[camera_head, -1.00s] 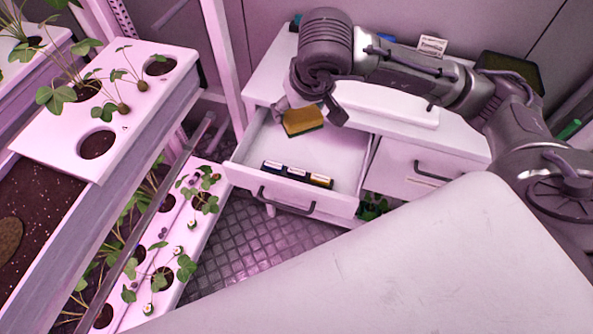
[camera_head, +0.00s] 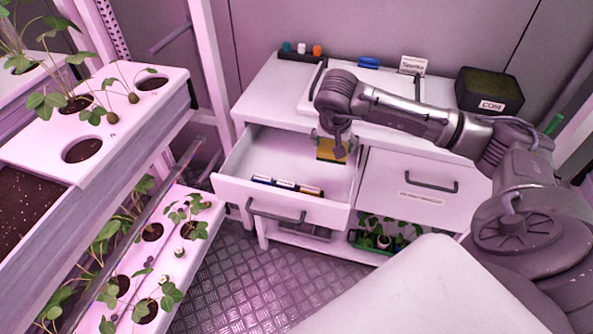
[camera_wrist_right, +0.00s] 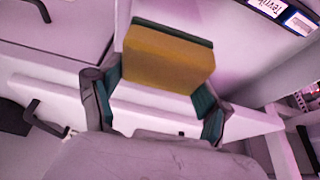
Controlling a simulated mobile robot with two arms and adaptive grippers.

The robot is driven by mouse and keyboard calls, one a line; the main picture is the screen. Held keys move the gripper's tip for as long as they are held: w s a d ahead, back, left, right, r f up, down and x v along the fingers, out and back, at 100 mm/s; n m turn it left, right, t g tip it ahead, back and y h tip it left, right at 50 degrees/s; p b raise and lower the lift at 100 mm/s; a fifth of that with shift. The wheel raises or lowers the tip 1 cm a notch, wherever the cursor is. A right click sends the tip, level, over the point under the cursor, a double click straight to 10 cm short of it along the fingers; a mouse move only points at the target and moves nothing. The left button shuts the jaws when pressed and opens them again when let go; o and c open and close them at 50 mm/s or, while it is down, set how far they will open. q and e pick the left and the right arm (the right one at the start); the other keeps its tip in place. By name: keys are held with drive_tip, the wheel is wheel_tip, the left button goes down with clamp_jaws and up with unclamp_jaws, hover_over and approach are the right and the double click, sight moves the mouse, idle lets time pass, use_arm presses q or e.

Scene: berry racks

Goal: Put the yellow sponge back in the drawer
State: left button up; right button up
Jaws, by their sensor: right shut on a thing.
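The yellow sponge (camera_head: 327,150) has a dark green layer on one side. My right gripper (camera_head: 331,140) is shut on it and holds it over the right part of the open drawer (camera_head: 235,176). In the right wrist view the sponge (camera_wrist_right: 168,58) sits between the two fingers of the gripper (camera_wrist_right: 158,95). Whether the sponge touches the drawer floor I cannot tell. The drawer is pulled out of the white cabinet (camera_head: 262,95). My left gripper is not in view.
Several small labelled boxes (camera_head: 287,186) lie along the drawer's front. A closed drawer (camera_head: 412,187) is to the right. On the cabinet top are a dark bin (camera_head: 489,92), a sign (camera_head: 412,65) and a blue item (camera_head: 368,62). Plant racks (camera_head: 125,90) stand at the left.

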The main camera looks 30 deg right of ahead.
drive_tip(key=shift+w+d+f, duration=0.1)
drive_tip(key=shift+d+f, duration=0.25)
drive_tip(key=shift+f, duration=0.05)
drive_tip(key=b, duration=0.7)
hover_over(299, 160)
drive_tip(key=s+a, duration=0.1)
wheel_tip(299, 160, down, 7)
drive_tip(key=shift+r, duration=0.1)
drive_tip(key=shift+f+b, duration=1.2)
drive_tip(key=shift+f, duration=0.75)
drive_tip(key=shift+f, duration=0.2)
drive_tip(key=o, duration=1)
drive_tip(key=shift+r, duration=0.15)
